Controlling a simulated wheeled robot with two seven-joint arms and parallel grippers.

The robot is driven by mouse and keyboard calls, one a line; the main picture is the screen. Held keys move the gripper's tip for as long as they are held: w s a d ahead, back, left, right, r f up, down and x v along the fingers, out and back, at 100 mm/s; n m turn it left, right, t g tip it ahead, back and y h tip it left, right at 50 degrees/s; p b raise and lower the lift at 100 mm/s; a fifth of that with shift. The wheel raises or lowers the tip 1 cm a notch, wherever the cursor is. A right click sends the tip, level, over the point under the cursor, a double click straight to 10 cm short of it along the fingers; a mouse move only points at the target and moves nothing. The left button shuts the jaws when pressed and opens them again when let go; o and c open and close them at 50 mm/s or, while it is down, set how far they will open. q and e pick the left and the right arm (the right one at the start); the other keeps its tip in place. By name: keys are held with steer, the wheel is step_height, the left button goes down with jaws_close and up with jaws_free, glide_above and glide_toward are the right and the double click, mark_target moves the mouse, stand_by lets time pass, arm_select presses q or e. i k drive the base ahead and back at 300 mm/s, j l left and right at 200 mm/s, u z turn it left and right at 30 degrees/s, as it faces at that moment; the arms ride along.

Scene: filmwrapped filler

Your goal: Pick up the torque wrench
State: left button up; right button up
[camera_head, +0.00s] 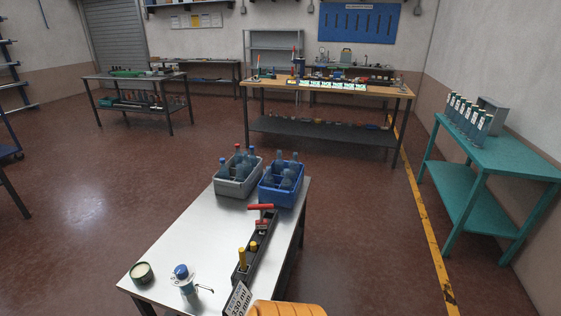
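I cannot clearly pick out a torque wrench. A steel-topped table (205,235) stands right in front of me. On it a long black tool holder (262,235) holds a red-handled tool (262,208) at its far end and yellow-handled tools (242,258) at its near end; their exact kind is too small to tell. More small tools lie on the wooden workbench (380,88) at the back, also too small to name. Neither of my grippers is in view.
A grey crate (232,187) and a blue crate (270,195) of bottles stand at the table's far end. A round tin (141,272), a blue-capped container (183,277) and an orange object (288,308) are near. A teal table (510,150) stands right. The floor between is clear.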

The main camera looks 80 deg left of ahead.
mark_target(261, 223)
steer(key=i+j+u, duration=0.25)
steer(key=u, duration=0.25)
steer(key=i+u, duration=0.95)
steer(key=i+l+u, duration=0.2)
steer(key=i+u, duration=0.15)
steer(key=u, duration=0.15)
steer(key=i+j+u, duration=0.1)
steer(key=i+u, duration=0.2)
steer(key=u, duration=0.15)
steer(key=i+u, duration=0.25)
steer(key=u, duration=0.25)
steer(key=i+l+u, duration=0.2)
steer(key=u, duration=0.25)
steer(key=i+l+u, duration=0.25)
steer(key=u, duration=0.2)
steer(key=i+l+u, duration=0.3)
steer(key=u, duration=0.2)
steer(key=i+l+u, duration=0.15)
steer(key=l+u, duration=0.3)
